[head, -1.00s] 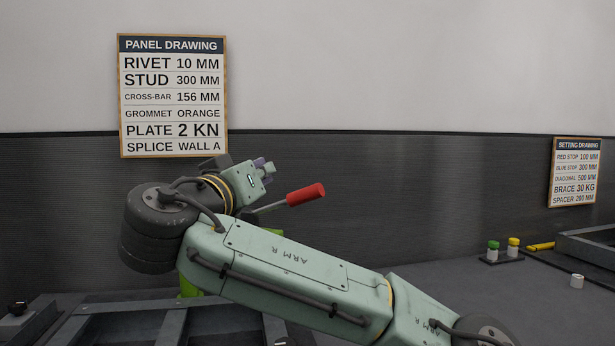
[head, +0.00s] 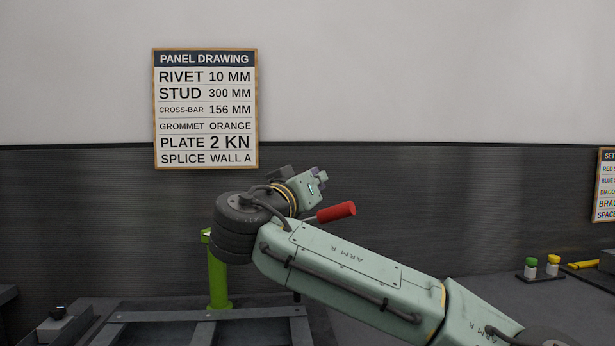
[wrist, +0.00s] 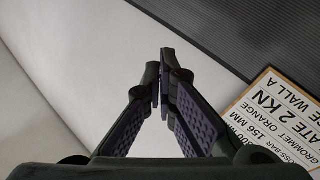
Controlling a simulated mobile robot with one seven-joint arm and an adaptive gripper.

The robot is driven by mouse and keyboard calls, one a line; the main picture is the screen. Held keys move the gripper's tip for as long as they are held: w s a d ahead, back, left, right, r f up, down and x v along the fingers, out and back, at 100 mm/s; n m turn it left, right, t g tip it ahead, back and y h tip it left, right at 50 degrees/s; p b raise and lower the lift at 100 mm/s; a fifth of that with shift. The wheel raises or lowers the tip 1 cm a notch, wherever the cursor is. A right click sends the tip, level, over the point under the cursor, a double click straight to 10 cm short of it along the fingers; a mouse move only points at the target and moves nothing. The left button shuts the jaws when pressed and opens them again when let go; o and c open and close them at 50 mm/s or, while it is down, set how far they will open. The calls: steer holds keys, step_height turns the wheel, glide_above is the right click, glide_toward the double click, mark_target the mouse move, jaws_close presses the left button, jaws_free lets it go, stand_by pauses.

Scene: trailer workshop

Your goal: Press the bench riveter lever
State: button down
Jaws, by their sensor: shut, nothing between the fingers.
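The bench riveter shows as a green post (head: 218,277) behind my arm. Its lever ends in a red handle (head: 336,212) that sticks out to the right, tilted slightly up. My arm hides most of the riveter's head and the lever's inner part. My gripper (head: 322,176) is just above and left of the red handle in the head view; I cannot tell whether it touches the lever. In the wrist view its fingers (wrist: 163,80) are together at the tips with nothing between them. The riveter is not in the wrist view.
A panel drawing (head: 206,110) hangs on the wall behind. A dark metal frame (head: 205,315) lies on the bench in front of the post. A small box with a knob (head: 62,328) is at the left.

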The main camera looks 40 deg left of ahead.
mark_target(324, 211)
steer(key=p+x, duration=0.1)
steer(key=x, duration=0.2)
steer(key=shift+w+r, duration=0.2)
steer(key=shift+w, duration=0.05)
steer(key=shift+s+d+f+p, duration=0.2)
steer(key=shift+d+f, duration=0.1)
steer(key=shift+f, duration=0.35)
steer(key=shift+s+d+f+p, duration=0.15)
steer(key=shift+d+f, duration=0.1)
steer(key=shift+f, duration=0.4)
steer(key=shift+s+d+f+p, duration=0.1)
steer(key=shift+d+f+p, duration=0.15)
steer(key=shift+f, duration=0.45)
steer(key=shift+f, duration=0.1)
